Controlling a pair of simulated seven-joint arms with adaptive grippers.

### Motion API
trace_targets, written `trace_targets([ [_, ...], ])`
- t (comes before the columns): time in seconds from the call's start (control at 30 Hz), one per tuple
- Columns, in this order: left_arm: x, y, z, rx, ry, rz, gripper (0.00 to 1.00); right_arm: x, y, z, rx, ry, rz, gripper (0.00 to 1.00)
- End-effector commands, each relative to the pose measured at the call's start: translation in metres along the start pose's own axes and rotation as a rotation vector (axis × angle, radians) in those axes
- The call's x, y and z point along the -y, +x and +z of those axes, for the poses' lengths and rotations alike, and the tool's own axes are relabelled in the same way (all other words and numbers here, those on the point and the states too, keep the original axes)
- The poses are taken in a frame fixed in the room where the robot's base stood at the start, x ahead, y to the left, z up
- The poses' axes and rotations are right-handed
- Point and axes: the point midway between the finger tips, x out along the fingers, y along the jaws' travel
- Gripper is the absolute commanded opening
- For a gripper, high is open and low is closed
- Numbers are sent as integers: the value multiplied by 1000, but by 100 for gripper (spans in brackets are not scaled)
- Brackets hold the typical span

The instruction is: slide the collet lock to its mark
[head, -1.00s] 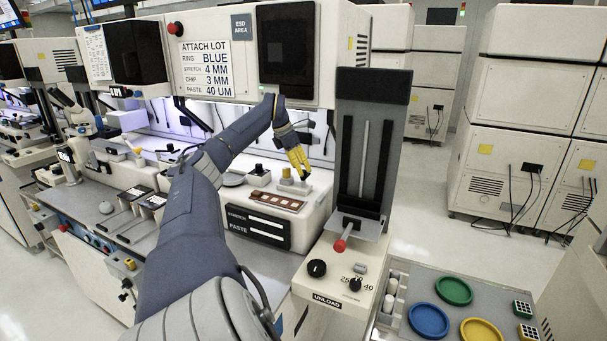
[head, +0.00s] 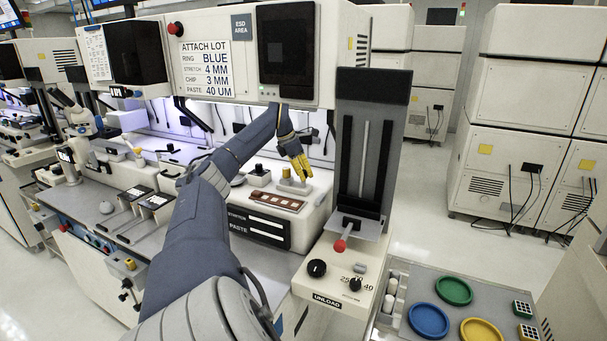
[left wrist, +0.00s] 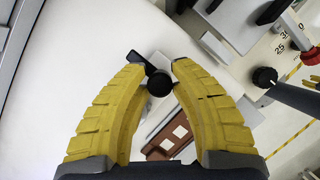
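My left gripper (head: 303,172) is above the white bonder deck behind the brown tray. In the left wrist view its two yellow fingers (left wrist: 158,76) are apart, one on each side of a round black knob (left wrist: 159,84). A short black bar runs up and left from the knob, close to the left fingertip. I take this knob for the collet lock but no label confirms it. Slim gaps seem to show beside the knob; contact is not clear. In the head view the fingers hide it, and its mark is not readable.
The brown chip tray (head: 276,201) lies just in front of the gripper. A black dial (head: 258,170) stands to its left. The dark unload tower (head: 372,140) with a red-tipped lever (head: 340,245) rises to the right. Colored rings (head: 454,291) lie at front right.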

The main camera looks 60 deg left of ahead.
Motion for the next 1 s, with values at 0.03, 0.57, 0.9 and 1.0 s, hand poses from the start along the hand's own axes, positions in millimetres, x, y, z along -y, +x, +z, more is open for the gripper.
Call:
trace_targets([
  [0.03, 0, 0, 0, 0, 0, 0, 15, 0, 0, 0, 0, 0, 0, 44],
  [0.57, 0, 0, 0, 1, -1, 1, 0, 0, 0, 0, 0, 0, 0, 44],
  [0.9, 0, 0, 0, 0, -44, 20, 0, 0, 0, 0, 0, 0, 0, 44],
  [1.0, 0, 0, 0, 0, -66, 30, 0, 0, 0, 0, 0, 0, 0, 44],
])
